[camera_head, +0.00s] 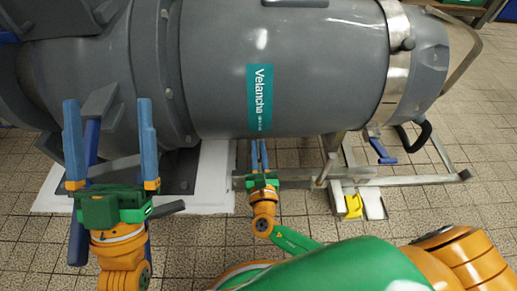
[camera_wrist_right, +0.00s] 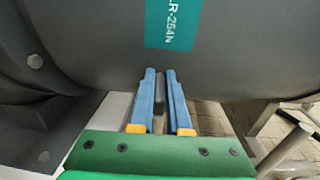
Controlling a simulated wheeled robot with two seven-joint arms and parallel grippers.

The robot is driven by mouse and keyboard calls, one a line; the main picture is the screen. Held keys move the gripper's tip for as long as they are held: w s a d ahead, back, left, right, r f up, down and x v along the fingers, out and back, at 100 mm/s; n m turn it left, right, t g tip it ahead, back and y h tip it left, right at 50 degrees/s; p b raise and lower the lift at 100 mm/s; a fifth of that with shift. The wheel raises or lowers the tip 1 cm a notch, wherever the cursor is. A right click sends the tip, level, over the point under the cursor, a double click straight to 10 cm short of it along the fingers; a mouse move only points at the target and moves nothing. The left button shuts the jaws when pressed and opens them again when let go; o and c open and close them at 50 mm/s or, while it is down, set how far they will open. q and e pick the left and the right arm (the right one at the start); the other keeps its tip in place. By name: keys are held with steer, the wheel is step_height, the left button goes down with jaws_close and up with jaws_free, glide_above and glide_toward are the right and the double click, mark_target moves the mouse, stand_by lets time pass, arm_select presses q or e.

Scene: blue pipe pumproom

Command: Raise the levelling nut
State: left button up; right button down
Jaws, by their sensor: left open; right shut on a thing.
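My left gripper (camera_head: 109,104) is open, its two blue fingers wide apart in front of the grey flange end of the big machine. I see nothing held between them. My right gripper (camera_head: 259,147) reaches to the underside of the grey machine body (camera_head: 310,85), its blue fingers close together. In the right wrist view, the right gripper (camera_wrist_right: 160,72) has a narrow dark grey piece (camera_wrist_right: 159,88) between its fingers. It is shut on this piece, which looks like the levelling nut or its stem. Its shape and thread are not clear, and the fingertips meet the machine's lower edge.
A metal frame (camera_head: 410,180) stands under the machine's right end, with a blue lever (camera_head: 381,152) and a yellow piece (camera_head: 353,205) near it. A white plinth (camera_head: 215,180) lies under the left part. Tiled floor (camera_head: 430,215) is open at the right.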

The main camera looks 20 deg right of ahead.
mark_target(259, 160)
arm_select(q)
steer(key=shift+s+r+t+h, duration=0.5)
steer(key=shift+s+r+h, duration=0.1)
steer(key=shift+s+r, duration=0.25)
arm_select(e)
steer(key=shift+m+h, duration=0.4)
steer(key=shift+h, duration=0.2)
steer(key=c, duration=0.9)
jaws_free()
arm_select(q)
steer(key=shift+a+f, duration=0.1)
arm_select(e)
steer(key=shift+s+a, duration=0.1)
steer(key=shift+s, duration=0.1)
arm_select(q)
steer(key=w+f+n+g+y+p, duration=0.1)
steer(key=w+f+g+y, duration=0.2)
steer(key=f, duration=0.6)
steer(key=w+g, duration=0.2)
steer(key=w, duration=0.1)
steer(key=shift+g+y, duration=0.3)
steer(key=shift+y, duration=0.1)
arm_select(e)
steer(key=v, duration=0.6)
steer(key=shift+s+a+r, duration=0.1)
steer(key=shift+s, duration=0.2)
